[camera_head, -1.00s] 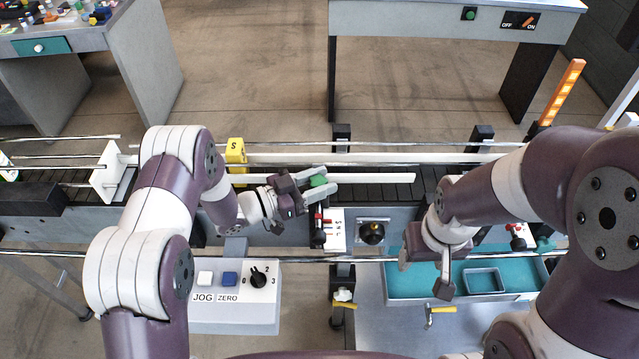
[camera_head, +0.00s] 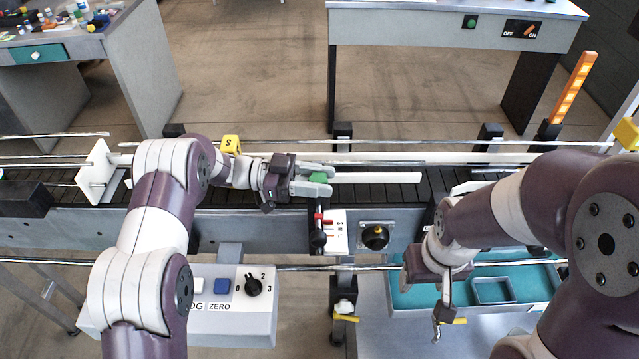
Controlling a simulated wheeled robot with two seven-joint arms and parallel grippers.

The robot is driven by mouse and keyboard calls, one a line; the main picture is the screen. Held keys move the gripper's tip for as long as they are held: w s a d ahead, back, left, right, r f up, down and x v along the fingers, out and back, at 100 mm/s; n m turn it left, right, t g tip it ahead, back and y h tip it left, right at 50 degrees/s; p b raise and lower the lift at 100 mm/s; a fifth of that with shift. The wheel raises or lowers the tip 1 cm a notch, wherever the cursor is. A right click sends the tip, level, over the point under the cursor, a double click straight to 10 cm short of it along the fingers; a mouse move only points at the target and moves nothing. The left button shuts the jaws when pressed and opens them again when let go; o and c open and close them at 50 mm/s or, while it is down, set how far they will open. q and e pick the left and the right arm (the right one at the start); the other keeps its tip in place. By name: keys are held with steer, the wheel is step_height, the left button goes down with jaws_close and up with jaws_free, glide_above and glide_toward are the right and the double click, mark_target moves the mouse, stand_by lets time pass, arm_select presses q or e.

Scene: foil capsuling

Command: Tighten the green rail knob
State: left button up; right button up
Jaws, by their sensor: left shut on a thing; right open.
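The green rail knob (camera_head: 318,178) sits at the near side of the conveyor, by the white rail (camera_head: 375,178). My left gripper (camera_head: 318,181) is shut on the knob, its fingers on either side and hiding part of it. My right gripper (camera_head: 440,318) is open and empty, pointing down near the teal tray's left end. Its fingertips are small and partly overlap a yellow-handled part. A red-and-black indicator (camera_head: 318,228) stands just below the green knob, beside a white scale plate (camera_head: 336,232).
A control box (camera_head: 240,322) with a blue button (camera_head: 222,286) and a black dial (camera_head: 253,286) stands at front left. A black knob (camera_head: 375,237) is on the conveyor's front. A teal tray (camera_head: 420,292) lies at right. A yellow block marked S (camera_head: 230,145) stands behind my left arm.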

mark_target(321, 178)
arm_select(q)
steer(key=shift+r, duration=0.1)
stand_by(0.3)
steer(key=o, duration=1.1)
steer(key=shift+c, duration=0.2)
step_height(321, 178, up, 4)
steer(key=shift+d+r+b, duration=0.1)
steer(key=shift+d+b, duration=0.05)
steer(key=shift+b, duration=0.6)
steer(key=s+d+r+b, duration=0.1)
steer(key=s+d+r, duration=0.5)
steer(key=d, duration=0.3)
steer(key=shift+d+r+b, duration=0.3)
steer(key=shift+r, duration=0.1)
